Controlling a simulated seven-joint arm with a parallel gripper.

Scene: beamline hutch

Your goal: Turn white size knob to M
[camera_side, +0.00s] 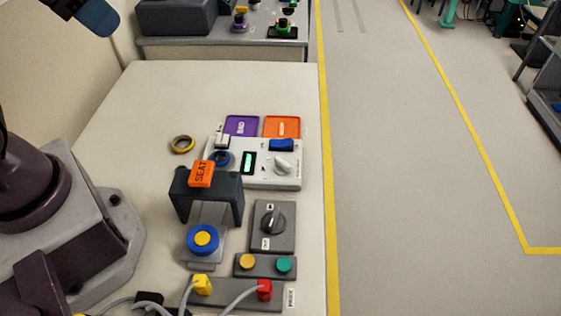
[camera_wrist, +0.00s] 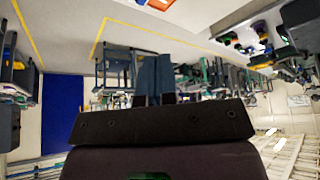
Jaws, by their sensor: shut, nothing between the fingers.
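The white knob (camera_side: 283,167) sits at the right part of a light grey panel (camera_side: 265,183) on the table in the side view. The letters around it are too small to read, so I cannot tell its setting. My gripper (camera_side: 100,18) is at the top left of the side view, high above the table and far from the knob. Its blue fingers also show in the wrist view (camera_wrist: 155,78), closed together and empty. The wrist view looks out across the room and does not show the knob.
Beside the knob are a lit display (camera_side: 249,163) and a blue rocker switch (camera_side: 281,145). Purple (camera_side: 241,126) and orange (camera_side: 281,127) trays lie behind. An orange SEAT block (camera_side: 201,174) tops a dark bracket (camera_side: 184,195) in front-left. A black knob (camera_side: 273,222) is nearer. The table's back left is clear.

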